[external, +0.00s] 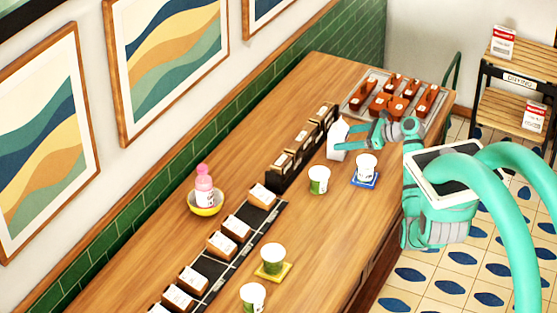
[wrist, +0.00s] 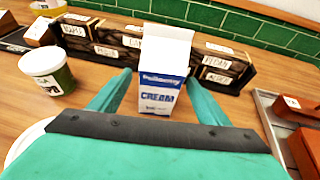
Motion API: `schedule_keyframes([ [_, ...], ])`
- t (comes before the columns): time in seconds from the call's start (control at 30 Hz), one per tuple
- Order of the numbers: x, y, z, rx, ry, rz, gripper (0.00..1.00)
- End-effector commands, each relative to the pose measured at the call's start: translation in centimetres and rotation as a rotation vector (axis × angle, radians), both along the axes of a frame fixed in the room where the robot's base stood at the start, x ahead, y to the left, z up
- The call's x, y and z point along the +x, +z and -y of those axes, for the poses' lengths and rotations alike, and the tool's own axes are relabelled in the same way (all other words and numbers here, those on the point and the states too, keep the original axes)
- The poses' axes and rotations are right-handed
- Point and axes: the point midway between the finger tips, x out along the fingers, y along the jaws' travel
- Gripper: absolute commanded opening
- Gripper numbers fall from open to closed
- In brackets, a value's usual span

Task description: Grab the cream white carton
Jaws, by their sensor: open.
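The cream white carton (external: 337,140) stands upright on the wooden counter in front of the black holder. In the wrist view the carton (wrist: 163,75) has a blue band and the word CREAM, and its gable top is in full view. My gripper (external: 364,137) reaches over the counter from the right, its fingers pointing at the carton. In the wrist view my gripper (wrist: 157,88) is open, with one teal finger on each side of the carton's lower part. Whether the fingers touch it, I cannot tell.
A black labelled holder (wrist: 104,36) stands close behind the carton. A green-and-white cup (external: 319,180) and a cup on a blue coaster (external: 366,169) stand nearby. A metal tray (external: 352,107) with brown blocks lies at the far end.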

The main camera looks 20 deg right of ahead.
Motion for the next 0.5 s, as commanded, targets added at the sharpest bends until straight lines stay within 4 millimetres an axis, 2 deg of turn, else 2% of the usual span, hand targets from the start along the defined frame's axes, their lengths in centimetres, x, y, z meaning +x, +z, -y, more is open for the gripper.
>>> schedule_keyframes([
  [0.2,1.5,-1.1,-2.0,0.0,0.0,0.0,0.7],
  [0.5,1.8,-1.3,-2.4,0.0,-0.002,0.001,0.7],
])
